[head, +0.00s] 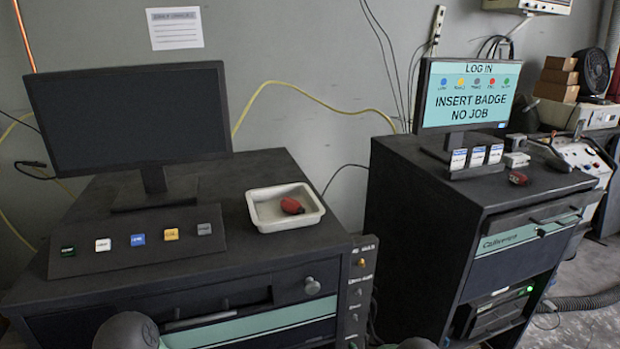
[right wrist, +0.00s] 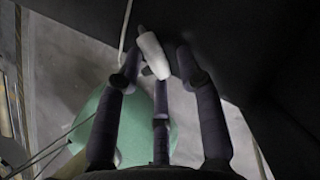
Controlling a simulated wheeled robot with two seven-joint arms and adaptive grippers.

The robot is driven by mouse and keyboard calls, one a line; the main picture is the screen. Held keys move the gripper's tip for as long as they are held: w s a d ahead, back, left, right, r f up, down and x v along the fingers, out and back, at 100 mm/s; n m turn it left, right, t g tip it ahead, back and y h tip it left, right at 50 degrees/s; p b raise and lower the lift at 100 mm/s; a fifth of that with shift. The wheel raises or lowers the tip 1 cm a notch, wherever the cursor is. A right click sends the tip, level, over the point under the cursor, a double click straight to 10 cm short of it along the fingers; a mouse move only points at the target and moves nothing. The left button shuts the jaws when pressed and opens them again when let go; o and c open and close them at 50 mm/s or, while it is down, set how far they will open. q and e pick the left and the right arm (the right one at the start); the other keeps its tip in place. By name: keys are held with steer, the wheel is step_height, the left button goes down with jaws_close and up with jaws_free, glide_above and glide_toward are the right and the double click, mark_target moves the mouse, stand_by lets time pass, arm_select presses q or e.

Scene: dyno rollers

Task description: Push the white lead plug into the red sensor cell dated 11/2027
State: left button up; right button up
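A dark red, rounded cell (head: 292,206) lies in a white tray (head: 262,222) on the left cabinet. A smaller red piece (head: 517,178) lies on the right cabinet's top. No date is readable on either. In the right wrist view a white, plug-like piece (right wrist: 152,55) sits at the fingertips of my right gripper (right wrist: 154,68). The fingers stand around it; whether they grip it is unclear. A thin pale cable (right wrist: 126,30) runs beside it. My left gripper is not in view.
The left cabinet carries a dark monitor (head: 142,118) and a panel of several coloured buttons (head: 140,247). The right cabinet carries a screen reading "INSERT BADGE NO JOB" (head: 468,96) and several white cards (head: 477,157). A gap separates the cabinets.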

jaws_close()
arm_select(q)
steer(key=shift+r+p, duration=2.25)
arm_select(e)
steer(key=shift+r, duration=3)
